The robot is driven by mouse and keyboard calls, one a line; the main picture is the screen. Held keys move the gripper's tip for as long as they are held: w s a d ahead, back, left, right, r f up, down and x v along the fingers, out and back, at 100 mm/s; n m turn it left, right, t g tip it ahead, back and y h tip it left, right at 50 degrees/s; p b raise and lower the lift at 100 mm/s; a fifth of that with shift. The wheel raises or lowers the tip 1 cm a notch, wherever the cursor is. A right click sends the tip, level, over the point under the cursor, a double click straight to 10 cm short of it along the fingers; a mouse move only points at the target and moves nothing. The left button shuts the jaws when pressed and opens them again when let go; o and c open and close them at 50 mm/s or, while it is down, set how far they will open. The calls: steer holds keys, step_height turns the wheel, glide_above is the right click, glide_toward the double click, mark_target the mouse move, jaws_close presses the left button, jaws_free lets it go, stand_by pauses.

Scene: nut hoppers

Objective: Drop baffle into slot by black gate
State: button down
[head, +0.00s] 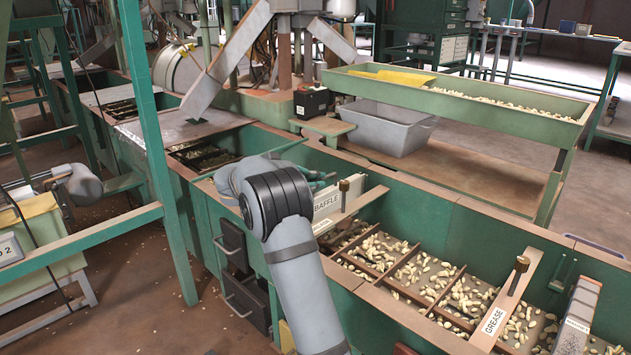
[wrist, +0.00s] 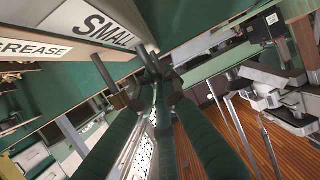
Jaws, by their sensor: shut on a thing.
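My gripper (head: 320,179) is over the green trough and partly hidden by my own arm in the head view. Its dark fingertips show in the wrist view (wrist: 150,76), shut at the edge of a pale plate marked "SMALL" (wrist: 90,24). I cannot tell for sure that both labels are on one plate. The black gates (head: 232,241) are on the trough's front wall, left of my arm. The slot is not clearly visible.
Wooden dividers (head: 436,284) split the nut-filled trough to the right. A grey tub (head: 388,128) and a long green nut tray (head: 460,100) stand behind. A green post (head: 150,130) rises at left.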

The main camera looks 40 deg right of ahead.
steer(key=c, duration=1.8)
jaws_free()
steer(key=shift+o, duration=0.2)
steer(key=shift+f, duration=0.15)
steer(key=v, duration=1.2)
steer(key=shift+a, duration=0.15)
steer(key=p+v, duration=0.1)
steer(key=v, duration=0.8)
